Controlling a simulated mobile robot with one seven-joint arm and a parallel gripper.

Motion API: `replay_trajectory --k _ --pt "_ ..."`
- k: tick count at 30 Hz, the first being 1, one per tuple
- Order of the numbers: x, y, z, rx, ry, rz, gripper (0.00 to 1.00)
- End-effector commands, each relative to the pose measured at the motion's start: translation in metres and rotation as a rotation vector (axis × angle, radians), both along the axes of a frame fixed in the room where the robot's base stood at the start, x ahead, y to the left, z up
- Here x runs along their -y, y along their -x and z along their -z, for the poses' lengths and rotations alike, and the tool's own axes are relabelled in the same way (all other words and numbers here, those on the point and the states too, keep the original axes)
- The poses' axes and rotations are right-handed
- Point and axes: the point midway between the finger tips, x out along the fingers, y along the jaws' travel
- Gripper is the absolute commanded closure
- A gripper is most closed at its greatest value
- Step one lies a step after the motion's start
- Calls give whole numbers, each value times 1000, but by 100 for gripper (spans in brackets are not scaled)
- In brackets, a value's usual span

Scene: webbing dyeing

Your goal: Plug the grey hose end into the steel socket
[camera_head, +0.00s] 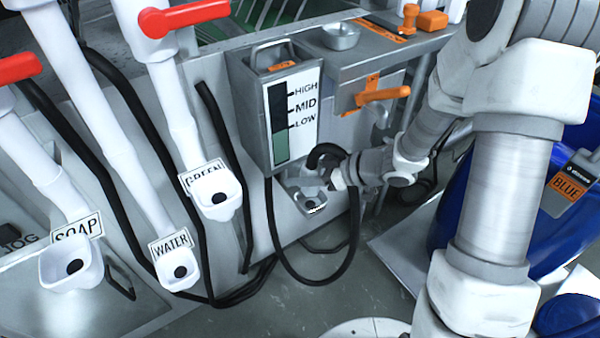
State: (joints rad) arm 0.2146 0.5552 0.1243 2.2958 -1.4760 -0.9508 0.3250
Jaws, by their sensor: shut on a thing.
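My gripper (328,180) is at the middle of the view, just below the gauge box, and is shut on the grey hose end (314,187). The hose end is small here and partly covered by the gripper. A black hose (326,149) arches over beside the gripper. The steel socket (309,207) is a small square cup with a dark hole, low on the grey panel. The hose end is right above the socket's opening. I cannot tell whether they touch or the end is inside.
A gauge box (294,112) marked HIGH, MID and LOW hangs just above. White funnels labelled SOAP (70,262), WATER (180,272) and GREEN (216,196) stand left. An orange-handled valve (383,95) is above right. A blue drum (505,195) is at right. Black hoses (345,270) loop below.

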Motion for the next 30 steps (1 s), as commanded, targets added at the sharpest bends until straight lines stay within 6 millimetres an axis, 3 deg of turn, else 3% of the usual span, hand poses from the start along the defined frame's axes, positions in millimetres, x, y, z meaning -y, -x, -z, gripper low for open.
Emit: replay_trajectory --k 18,30 --pt "0 0 41 -1 -1 2 100" --pt "0 0 48 1 -1 1 100"
